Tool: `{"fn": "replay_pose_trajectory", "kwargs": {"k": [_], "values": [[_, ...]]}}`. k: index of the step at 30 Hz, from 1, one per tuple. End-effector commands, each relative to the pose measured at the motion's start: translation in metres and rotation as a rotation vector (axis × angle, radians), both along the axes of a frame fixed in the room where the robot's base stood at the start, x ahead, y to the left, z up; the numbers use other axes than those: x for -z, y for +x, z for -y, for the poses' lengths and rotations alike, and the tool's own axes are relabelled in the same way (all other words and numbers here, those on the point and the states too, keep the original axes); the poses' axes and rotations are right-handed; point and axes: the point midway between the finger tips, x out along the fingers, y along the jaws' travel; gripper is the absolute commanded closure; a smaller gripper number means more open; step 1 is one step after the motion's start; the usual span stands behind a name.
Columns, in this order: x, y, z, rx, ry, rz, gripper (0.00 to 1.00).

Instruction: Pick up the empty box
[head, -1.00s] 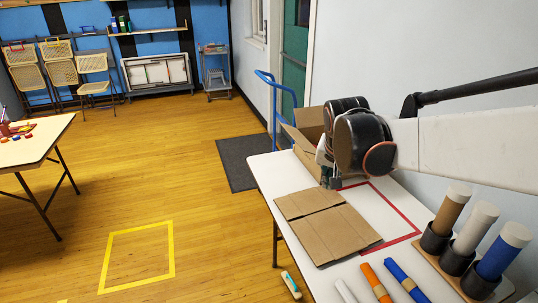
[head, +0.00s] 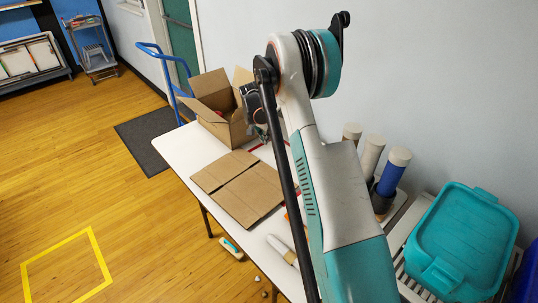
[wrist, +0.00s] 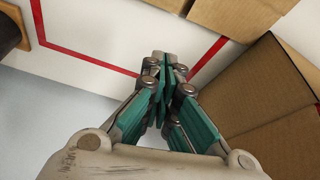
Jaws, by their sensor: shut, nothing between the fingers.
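An open cardboard box (head: 239,133) stands upright at the far end of the white table, flaps spread. A small patch of red shows inside it; the rest of its inside is hidden. A flat, folded piece of cardboard (head: 240,187) lies on the table in front of it. My gripper (wrist: 165,68) is shut and empty, pointing down over the table. In the head view it is beside the open box's right side, partly hidden by my arm. In the wrist view, cardboard shows at the top and right, apart from the fingertips.
Red tape (wrist: 85,57) marks the white table top (head: 183,150). Rolled tubes (head: 371,155) in black holders stand along the wall side. A teal lidded tub (head: 460,235) is at the right. A blue-handled trolley (head: 160,62) stands behind the table. A yellow floor square (head: 65,245) is clear.

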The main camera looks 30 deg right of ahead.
Motion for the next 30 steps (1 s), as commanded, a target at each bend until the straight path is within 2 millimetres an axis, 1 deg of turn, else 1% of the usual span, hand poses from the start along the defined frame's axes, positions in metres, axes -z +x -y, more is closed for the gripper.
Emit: {"fn": "replay_pose_trajectory", "kwargs": {"k": [1, 3, 11, 14, 17, 27, 29, 30], "values": [[0.008, 0.002, 0.005, 0.013, 0.000, -0.003, 1.00], [0.016, 0.003, 0.010, 0.027, 0.000, -0.007, 1.00], [0.031, 0.004, 0.017, 0.042, -0.002, -0.010, 1.00], [0.041, 0.005, 0.020, 0.042, -0.001, -0.010, 1.00], [0.054, 0.006, 0.024, 0.042, -0.001, -0.010, 1.00], [0.110, 0.012, 0.042, 0.041, -0.001, -0.009, 1.00], [0.119, 0.013, 0.045, 0.041, -0.002, -0.009, 1.00], [0.123, 0.013, 0.044, 0.039, -0.002, -0.009, 1.00]]}}
